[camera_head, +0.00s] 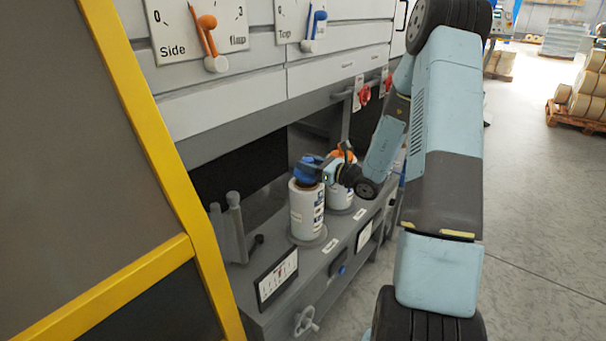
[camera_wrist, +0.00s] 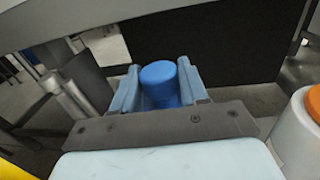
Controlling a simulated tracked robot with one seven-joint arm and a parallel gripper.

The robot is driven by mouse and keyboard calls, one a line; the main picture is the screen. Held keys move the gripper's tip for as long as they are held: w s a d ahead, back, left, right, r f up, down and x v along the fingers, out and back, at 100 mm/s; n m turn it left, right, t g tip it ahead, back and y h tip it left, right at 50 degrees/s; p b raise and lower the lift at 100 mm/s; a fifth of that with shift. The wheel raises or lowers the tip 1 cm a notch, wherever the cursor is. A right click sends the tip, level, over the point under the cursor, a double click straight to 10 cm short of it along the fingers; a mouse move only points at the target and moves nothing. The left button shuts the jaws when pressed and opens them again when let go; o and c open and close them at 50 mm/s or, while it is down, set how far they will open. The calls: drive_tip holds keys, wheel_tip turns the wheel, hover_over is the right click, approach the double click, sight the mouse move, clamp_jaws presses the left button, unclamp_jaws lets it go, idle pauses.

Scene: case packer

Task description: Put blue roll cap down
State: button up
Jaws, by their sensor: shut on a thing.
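The blue roll cap (camera_head: 306,171) is at the top of the front white printed roll (camera_head: 307,212) in the head view. My gripper (camera_head: 312,170) is shut on this cap, reaching in from the right. In the wrist view the blue cap (camera_wrist: 160,82) sits between the two light-blue fingers of my gripper (camera_wrist: 161,88). I cannot tell whether the cap touches the roll, as the fingers hide the join. The roll itself is hidden in the wrist view.
A second white roll (camera_head: 341,192) with an orange cap (camera_head: 343,154) stands just behind. It also shows at the right of the wrist view. Grey posts (camera_head: 234,222) stand left of the front roll. A yellow frame (camera_head: 190,215) borders the machine. Open floor lies to the right.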

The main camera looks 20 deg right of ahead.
drive_tip(key=shift+w+a+f, duration=0.1)
drive_tip(key=shift+w+f, duration=0.1)
drive_tip(key=shift+f, duration=1.6)
drive_tip(key=o, duration=1.1)
drive_tip(key=shift+o, duration=0.2)
